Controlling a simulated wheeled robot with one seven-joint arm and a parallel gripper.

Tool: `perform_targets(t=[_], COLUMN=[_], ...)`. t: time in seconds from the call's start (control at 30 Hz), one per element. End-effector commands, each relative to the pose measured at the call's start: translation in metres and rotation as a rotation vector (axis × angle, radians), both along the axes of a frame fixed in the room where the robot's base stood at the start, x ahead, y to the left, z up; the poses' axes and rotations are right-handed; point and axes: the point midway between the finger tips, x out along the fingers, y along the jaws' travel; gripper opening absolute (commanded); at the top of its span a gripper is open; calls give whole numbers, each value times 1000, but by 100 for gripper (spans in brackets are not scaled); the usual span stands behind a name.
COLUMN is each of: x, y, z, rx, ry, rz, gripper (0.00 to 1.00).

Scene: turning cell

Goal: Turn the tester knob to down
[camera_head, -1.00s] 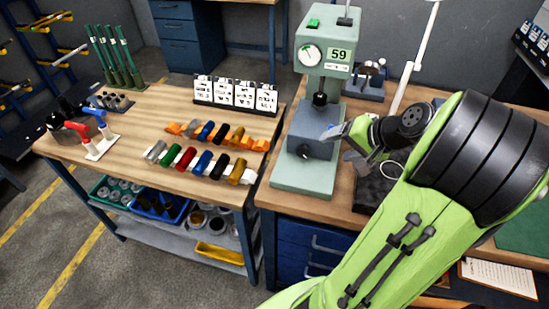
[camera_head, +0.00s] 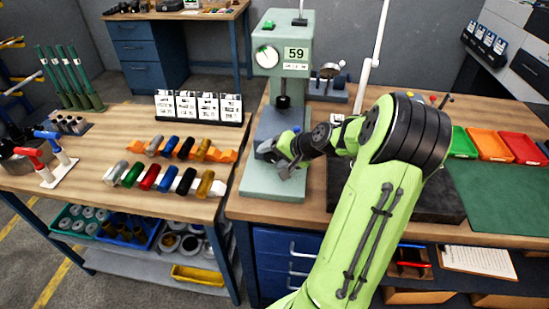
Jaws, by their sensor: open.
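The hardness tester (camera_head: 286,50) is a pale green machine with a round dial (camera_head: 266,56) and a label reading 59. It stands on the wooden bench at the centre of the head view. My gripper (camera_head: 275,160) is at the front of the tester's grey lower block (camera_head: 278,122), above its green base plate (camera_head: 272,182). The gripper is open, with nothing seen between its fingers. The knob on the front of the lower block is hidden behind my gripper, so I cannot tell its direction or whether the fingers touch it.
Racks of coloured cylinders (camera_head: 165,180) and white number cards (camera_head: 203,107) stand on the left bench. Orange and green trays (camera_head: 490,145) and a green mat (camera_head: 500,200) lie right.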

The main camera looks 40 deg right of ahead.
Motion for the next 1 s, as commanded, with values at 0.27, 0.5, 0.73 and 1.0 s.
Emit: perform_targets(t=[0.27,0.5,0.73,1.0], x=[2,2,1,3], y=[0,0,0,1], z=[-1,-1,-1,2], rx=[-1,0,-2,-50], ry=[0,1,3,62], rz=[-1,-2,0,2], gripper=[69,32,16,16])
